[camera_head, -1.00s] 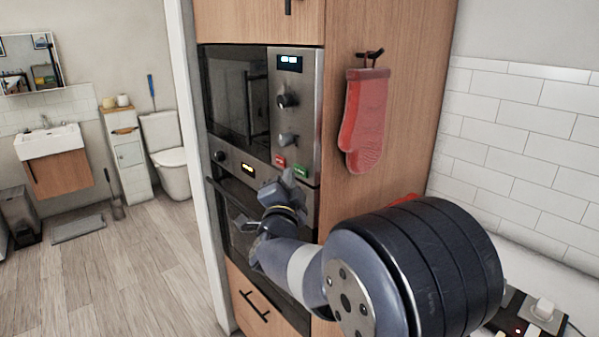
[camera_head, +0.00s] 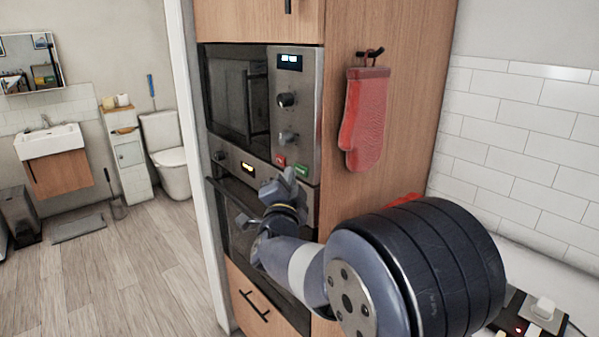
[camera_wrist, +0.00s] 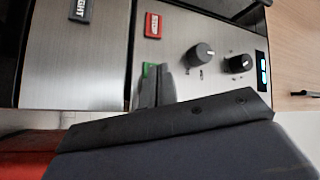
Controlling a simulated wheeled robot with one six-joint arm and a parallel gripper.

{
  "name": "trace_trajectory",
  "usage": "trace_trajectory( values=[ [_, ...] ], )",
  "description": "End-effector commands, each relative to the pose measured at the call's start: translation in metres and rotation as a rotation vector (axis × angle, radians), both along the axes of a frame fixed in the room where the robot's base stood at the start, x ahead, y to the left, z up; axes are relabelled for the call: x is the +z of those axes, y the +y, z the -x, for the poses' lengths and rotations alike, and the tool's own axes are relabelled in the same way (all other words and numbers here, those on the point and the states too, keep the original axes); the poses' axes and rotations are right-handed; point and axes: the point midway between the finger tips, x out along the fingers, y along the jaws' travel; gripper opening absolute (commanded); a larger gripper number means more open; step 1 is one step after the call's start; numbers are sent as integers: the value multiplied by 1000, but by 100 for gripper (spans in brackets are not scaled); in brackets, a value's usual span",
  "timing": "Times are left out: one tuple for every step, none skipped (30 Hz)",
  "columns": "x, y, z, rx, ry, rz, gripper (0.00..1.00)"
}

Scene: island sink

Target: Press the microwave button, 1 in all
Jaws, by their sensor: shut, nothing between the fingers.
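The microwave (camera_head: 234,98) is built into a wooden cabinet, its door closed. Its steel panel carries a lit display (camera_head: 289,62), two knobs, a red button (camera_head: 280,160) and a green button (camera_head: 302,171) at the bottom. My gripper (camera_head: 288,180) is shut and empty, just below and in front of the green button. In the wrist view, turned sideways, my fingertips (camera_wrist: 154,84) partly cover the green button (camera_wrist: 149,69); the red button (camera_wrist: 153,25) is clear beside it. Whether the fingertips touch the green button cannot be told.
An oven (camera_head: 236,205) sits directly below the microwave, with a wooden drawer under it. A red oven mitt (camera_head: 364,118) hangs on the cabinet's side. A tiled wall stands at right. Open floor (camera_head: 130,270) lies to the left.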

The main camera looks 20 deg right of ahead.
Motion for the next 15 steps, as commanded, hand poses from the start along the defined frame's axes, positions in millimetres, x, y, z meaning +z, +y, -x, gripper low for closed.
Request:
trace_trajectory(
  values=[
    [-2,-2,-1,-1,-1,0,0],
    [-2,-3,-1,-1,-1,0,0],
    [-2,-4,-2,-1,-1,0,0],
    [-1,-5,-2,0,-1,0,0],
    [-1,-5,-2,0,-1,0,0],
    [0,-6,-2,0,-1,0,0],
    [0,-6,-2,1,-1,0,0],
    [0,-5,-2,1,-1,0,0],
    [0,-5,-2,1,-1,0,0],
    [0,-5,-2,1,-1,0,0],
    [0,-5,-2,1,-1,0,0],
    [0,-5,-2,1,-1,0,0],
    [0,-5,-2,1,-1,0,0],
    [0,-5,-2,1,-1,0,0],
    [0,-6,-2,1,-1,0,0]
  ],
)
